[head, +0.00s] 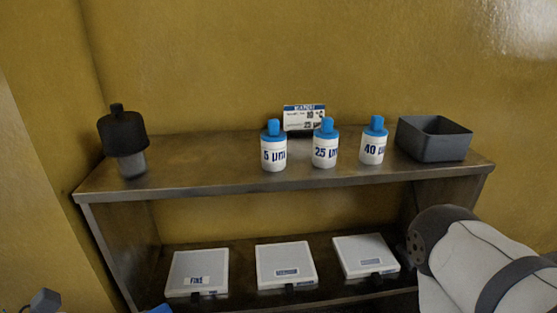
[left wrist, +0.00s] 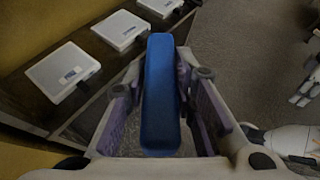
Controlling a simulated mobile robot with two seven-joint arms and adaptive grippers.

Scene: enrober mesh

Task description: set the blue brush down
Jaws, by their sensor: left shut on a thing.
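The blue brush (left wrist: 161,100) shows in the left wrist view as a long blue block with rounded ends. It lies lengthwise between the fingers of my left gripper (left wrist: 160,65), which is shut on it. Its underside and any bristles are hidden. A small blue patch (head: 160,309) at the bottom edge of the head view may be part of it. The left gripper is not clearly seen in the head view. In the head view my right arm comes in at the right, with its gripper out of sight.
A metal shelf (head: 220,178) carries a dark jar (head: 122,132), bottles labelled 5 (head: 273,153), 25 (head: 325,152) and 40 (head: 373,147), a sign (head: 303,117) and an empty-looking grey bin (head: 433,142). White cases (head: 197,270), (head: 286,263), (head: 366,254) lie on the lower level.

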